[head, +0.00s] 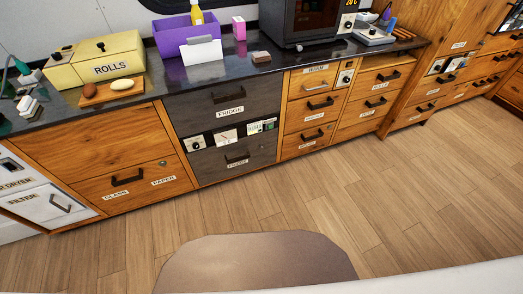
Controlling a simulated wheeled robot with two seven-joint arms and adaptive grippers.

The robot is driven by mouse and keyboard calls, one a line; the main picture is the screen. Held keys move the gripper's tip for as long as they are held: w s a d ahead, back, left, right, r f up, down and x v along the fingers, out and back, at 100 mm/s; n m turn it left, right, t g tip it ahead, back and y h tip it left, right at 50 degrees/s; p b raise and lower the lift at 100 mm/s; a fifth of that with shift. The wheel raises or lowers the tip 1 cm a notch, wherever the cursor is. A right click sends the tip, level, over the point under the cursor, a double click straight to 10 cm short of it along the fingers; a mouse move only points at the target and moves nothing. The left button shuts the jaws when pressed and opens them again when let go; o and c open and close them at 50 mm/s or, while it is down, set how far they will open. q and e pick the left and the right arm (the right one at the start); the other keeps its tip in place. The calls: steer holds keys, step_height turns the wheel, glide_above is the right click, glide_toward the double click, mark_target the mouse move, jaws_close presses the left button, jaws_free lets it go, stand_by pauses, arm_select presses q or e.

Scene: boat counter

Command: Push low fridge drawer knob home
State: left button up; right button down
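The grey fridge unit is set in the wooden counter front, left of the middle in the head view. Its upper front (190,112) carries a dark bar handle and a FRIDGE label. Its low drawer (210,165) is grey too, with a dark handle (237,158) and a small label too blurred to read surely. A strip with a round dial (195,145) and small gauges (226,137) runs between them. The low drawer looks about flush; a small gap cannot be told from here. Neither of my grippers is in view.
Dark countertop (140,97) holds a yellow ROLLS box (95,72), a purple bin (170,38) and a microwave (310,20). Wooden drawers (120,160) flank the fridge unit. The wooden floor (330,200) in front is clear.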

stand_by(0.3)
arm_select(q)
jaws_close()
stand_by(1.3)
